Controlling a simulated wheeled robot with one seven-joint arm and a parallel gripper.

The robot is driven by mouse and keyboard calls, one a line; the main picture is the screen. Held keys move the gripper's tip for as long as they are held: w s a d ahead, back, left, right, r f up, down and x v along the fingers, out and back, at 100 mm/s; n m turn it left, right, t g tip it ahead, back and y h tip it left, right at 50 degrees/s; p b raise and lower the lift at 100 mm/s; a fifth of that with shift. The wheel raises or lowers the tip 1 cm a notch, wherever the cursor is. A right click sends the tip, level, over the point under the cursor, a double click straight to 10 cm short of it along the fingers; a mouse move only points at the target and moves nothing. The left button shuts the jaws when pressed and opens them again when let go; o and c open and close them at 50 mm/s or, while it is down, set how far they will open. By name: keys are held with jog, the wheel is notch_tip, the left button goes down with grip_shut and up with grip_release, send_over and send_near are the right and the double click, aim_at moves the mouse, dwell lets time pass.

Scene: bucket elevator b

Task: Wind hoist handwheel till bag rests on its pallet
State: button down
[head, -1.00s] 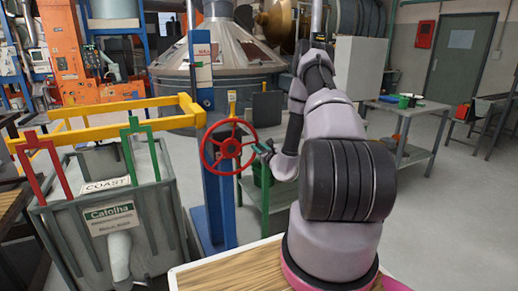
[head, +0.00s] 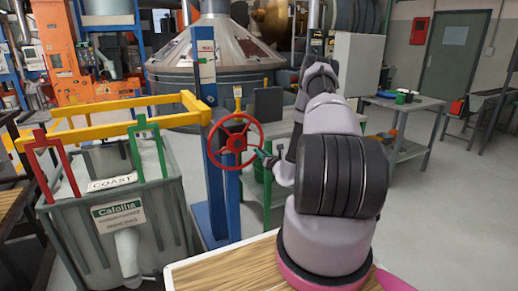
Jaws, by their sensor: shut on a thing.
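The red handwheel (head: 236,140) is on the blue hoist post (head: 220,190), left of my arm. My gripper (head: 263,155) is small in view and shut on the right side of the handwheel's rim, slightly below hub height. The fingers are too small to see clearly. The grey bag (head: 165,215) stands upright at the left, with a Calolita label and a spout on its front. Red and green loops (head: 148,127) rise from its top beside a yellow frame (head: 165,122). The bag's base and the pallet are not clearly visible.
A wooden-topped surface (head: 225,268) lies in front, beside my arm's base. Open grey floor lies at the right. A dark table (head: 12,190) edges the left side.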

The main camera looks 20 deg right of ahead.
jog(key=a+f+m, duration=0.7)
jog(key=a+m, duration=0.2)
jog(key=m, duration=0.2)
jog(key=s+a+r+m, duration=0.1)
jog(key=a+r+m, duration=0.6)
jog(key=a+m, duration=0.5)
jog(key=shift+a+r, duration=0.2)
jog(key=shift+a, duration=0.7)
jog(key=c, duration=0.7)
grip_release()
jog(key=shift+a, duration=0.1)
jog(key=shift+o, duration=0.2)
jog(key=shift+d, duration=0.3)
